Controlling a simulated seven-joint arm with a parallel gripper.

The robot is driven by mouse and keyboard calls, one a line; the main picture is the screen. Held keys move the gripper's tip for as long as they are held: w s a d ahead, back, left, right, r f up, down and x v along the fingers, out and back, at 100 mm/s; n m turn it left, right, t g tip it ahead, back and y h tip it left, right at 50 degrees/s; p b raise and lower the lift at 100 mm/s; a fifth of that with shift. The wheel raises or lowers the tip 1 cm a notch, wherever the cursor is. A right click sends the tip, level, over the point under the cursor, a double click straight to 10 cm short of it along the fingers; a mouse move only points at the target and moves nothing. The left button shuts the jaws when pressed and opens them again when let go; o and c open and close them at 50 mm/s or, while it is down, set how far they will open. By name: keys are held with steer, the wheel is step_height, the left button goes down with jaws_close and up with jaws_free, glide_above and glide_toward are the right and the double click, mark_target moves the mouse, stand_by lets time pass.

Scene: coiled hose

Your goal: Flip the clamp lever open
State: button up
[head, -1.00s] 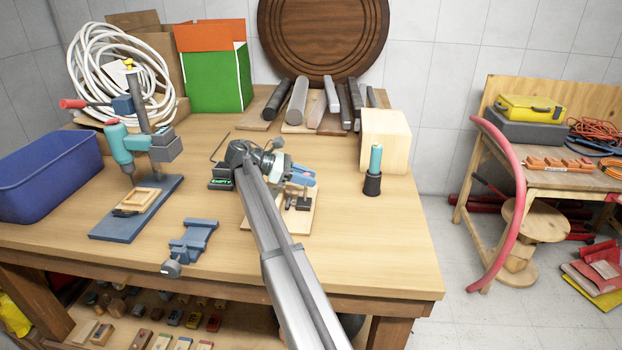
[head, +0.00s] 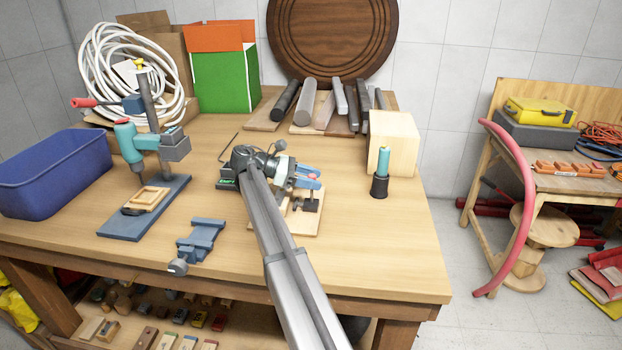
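A wooden board (head: 312,224) lies near the middle of the workbench. Dark metal clamp parts (head: 311,196) stand on it, partly hidden by my arm. A blue piece with red edges (head: 307,173) shows just above and behind these parts; I cannot tell whether it is the clamp lever's handle. My gripper (head: 288,172) is at the board's upper left, close to the blue piece. Its fingers are small and mostly hidden behind the wrist, so neither their opening nor contact with the lever can be made out.
A small dark box with a green display (head: 227,181) sits left of my wrist. A blue-grey vise (head: 202,239) lies at the front left, a drill press (head: 150,150) behind it. A black holder with a teal cylinder (head: 380,186) and a wooden block (head: 393,142) stand right.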

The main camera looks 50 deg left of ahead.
steer(key=v, duration=0.7)
steer(key=shift+s, duration=0.2)
steer(key=shift+a, duration=0.15)
stand_by(0.5)
